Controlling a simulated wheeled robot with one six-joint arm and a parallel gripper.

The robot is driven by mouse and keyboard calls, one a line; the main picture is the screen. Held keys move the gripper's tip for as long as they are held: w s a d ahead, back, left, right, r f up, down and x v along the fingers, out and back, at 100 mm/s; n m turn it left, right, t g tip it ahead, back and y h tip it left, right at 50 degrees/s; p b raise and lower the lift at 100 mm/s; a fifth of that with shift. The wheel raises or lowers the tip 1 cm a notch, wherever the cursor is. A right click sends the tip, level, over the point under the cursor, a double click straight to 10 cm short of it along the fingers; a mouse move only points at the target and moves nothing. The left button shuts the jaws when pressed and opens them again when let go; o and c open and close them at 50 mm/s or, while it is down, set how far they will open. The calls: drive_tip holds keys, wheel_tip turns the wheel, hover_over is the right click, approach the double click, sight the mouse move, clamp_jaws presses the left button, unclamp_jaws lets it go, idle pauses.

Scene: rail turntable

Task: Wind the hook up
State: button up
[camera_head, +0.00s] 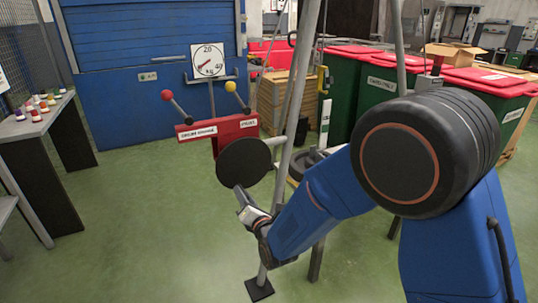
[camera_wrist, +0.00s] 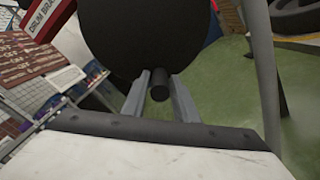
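The winch has a red panel (camera_head: 217,131) with white labels and a round black disc (camera_head: 243,162) in front. The disc also fills the top of the wrist view (camera_wrist: 155,35). A short black crank knob (camera_wrist: 160,88) sticks out from the disc towards the wrist camera. My gripper (camera_head: 246,203) is at the disc's lower edge. I cannot clearly make out the hook.
A lever with a red ball (camera_head: 167,95) and one with a yellow ball (camera_head: 231,87) rise from the panel. A kilogram dial (camera_head: 209,61) stands behind. Grey poles (camera_head: 294,110) rise beside my arm. Green bins (camera_head: 378,85) stand at right, a side table (camera_head: 35,118) at left. The green floor at left is clear.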

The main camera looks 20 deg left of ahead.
clamp_jaws()
drive_tip(key=shift+s+a+r+m, duration=0.4)
drive_tip(key=shift+s+m, duration=0.1)
drive_tip(key=shift+m, duration=0.4)
drive_tip(key=shift+s+a+r+m, duration=0.3)
drive_tip(key=shift+s+a+m, duration=0.15)
drive_tip(key=shift+m, duration=0.45)
drive_tip(key=shift+s+a+r+m, duration=0.35)
drive_tip(key=shift+r+m, duration=0.15)
drive_tip(key=shift+m, duration=0.3)
drive_tip(key=shift+s+a+r+m, duration=0.25)
drive_tip(key=shift+r+m, duration=0.25)
drive_tip(key=shift+m, duration=0.3)
drive_tip(key=shift+s+r, duration=0.1)
drive_tip(key=shift+r+m, duration=0.1)
drive_tip(key=shift+m, duration=0.3)
drive_tip(key=shift+s+a+r+m, duration=0.2)
drive_tip(key=shift+r+m, duration=0.35)
drive_tip(key=shift+m, duration=0.25)
drive_tip(key=shift+s+a+r+m, duration=0.1)
drive_tip(key=shift+s+r+m, duration=0.1)
drive_tip(key=shift+r+m, duration=0.5)
drive_tip(key=shift+f, duration=0.1)
